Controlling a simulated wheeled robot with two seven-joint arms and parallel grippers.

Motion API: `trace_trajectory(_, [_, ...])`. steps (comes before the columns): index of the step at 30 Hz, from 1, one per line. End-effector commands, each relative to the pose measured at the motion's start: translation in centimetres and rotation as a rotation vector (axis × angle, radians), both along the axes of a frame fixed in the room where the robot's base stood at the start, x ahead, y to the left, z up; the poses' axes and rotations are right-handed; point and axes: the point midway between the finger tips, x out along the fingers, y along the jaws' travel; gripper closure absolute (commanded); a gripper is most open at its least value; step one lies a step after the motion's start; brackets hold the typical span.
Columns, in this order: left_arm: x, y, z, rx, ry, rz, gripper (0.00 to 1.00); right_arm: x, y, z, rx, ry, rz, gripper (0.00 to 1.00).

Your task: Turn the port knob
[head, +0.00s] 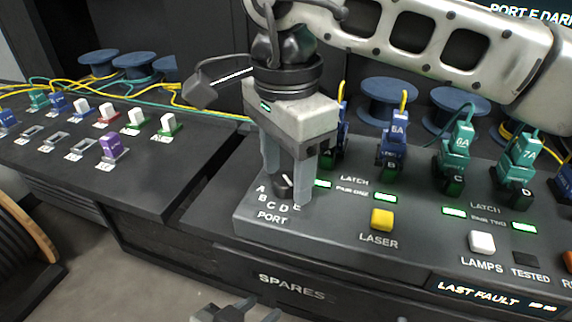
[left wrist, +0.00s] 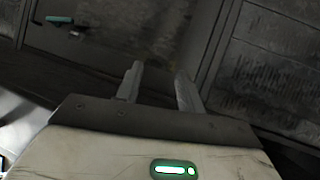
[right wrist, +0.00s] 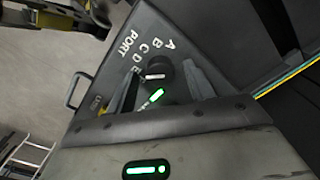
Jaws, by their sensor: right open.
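The port knob is a small dark round knob with a white mark, beside the letters A to E and the word PORT on the grey console. It shows in the head view (head: 282,187) and the right wrist view (right wrist: 159,72). My right gripper (head: 287,184) points down over it, open, one finger on each side of the knob. In the right wrist view the fingers (right wrist: 160,86) flank the knob with gaps visible. Which letter the mark points to is hard to tell. My left gripper (head: 237,312) is low in front of the console, open and empty (left wrist: 158,85).
A yellow LASER button (head: 382,220) and a white LAMPS button (head: 482,242) sit right of the knob. Blue plug B (head: 393,150) and teal plugs (head: 458,150) stand behind. A dark side bench (head: 150,180) holds several connectors. Blue spools (head: 388,98) are at the back.

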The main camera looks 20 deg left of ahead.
Motion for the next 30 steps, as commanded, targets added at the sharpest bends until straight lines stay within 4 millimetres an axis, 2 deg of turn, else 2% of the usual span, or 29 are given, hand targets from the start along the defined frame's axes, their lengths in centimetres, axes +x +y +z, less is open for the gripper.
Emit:
trace_trajectory(5, [0.0,0.0,0.3,0.0,-0.001,0.0,0.62,0.0,0.0,2.6,0.002,-0.004,0.0,0.47])
trace_trajectory(12, [0.0,0.0,0.7,-0.001,0.005,0.001,0.62,0.0,0.0,8.6,0.003,-0.005,-0.001,0.47])
trace_trajectory(18, [-0.1,0.0,0.7,-0.002,0.02,0.003,0.62,0.0,0.0,12.9,0.002,-0.003,-0.001,0.47])
trace_trajectory(24, [-0.1,0.0,0.9,-0.005,0.024,0.004,0.62,0.0,0.0,15.3,0.001,-0.002,-0.001,0.47])
trace_trajectory(30, [0.0,0.0,1.0,-0.005,0.023,0.007,0.62,0.0,0.0,15.8,0.002,-0.001,0.0,0.47])
